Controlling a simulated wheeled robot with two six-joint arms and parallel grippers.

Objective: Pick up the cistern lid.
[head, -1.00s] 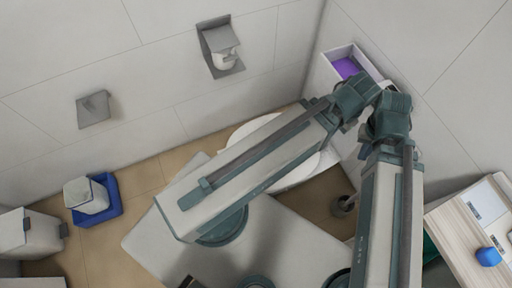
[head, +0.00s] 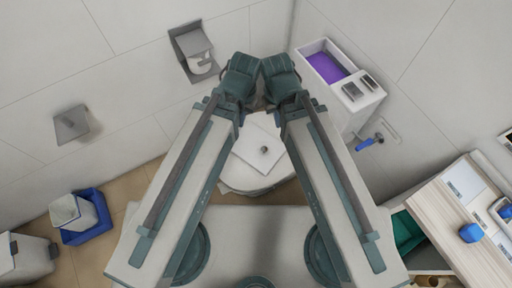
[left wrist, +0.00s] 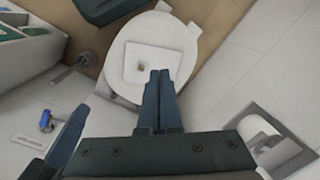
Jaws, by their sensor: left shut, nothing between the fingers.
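A flat white square panel with a small round knob, apparently the cistern lid (head: 256,142), lies on the toilet's closed seat in the head view. It also shows in the left wrist view (left wrist: 150,68), beyond my fingertips. The open-topped white cistern (head: 345,105) stands at the upper right, purple inside. My left gripper (left wrist: 163,76) is shut and empty, its fingertips appearing over the lid's near edge; contact cannot be told. In the head view both grippers are hidden behind my wrists, behind the lid. A dark blue part at the wrist view's lower left is unclear.
Two small grey items (head: 361,86) sit on the cistern's right end. A blue-handled fitting (head: 370,143) is on the wall beside it. A paper holder (head: 193,52) is on the left wall. A wooden-topped cart (head: 440,215) stands right, a blue bin (head: 88,230) left.

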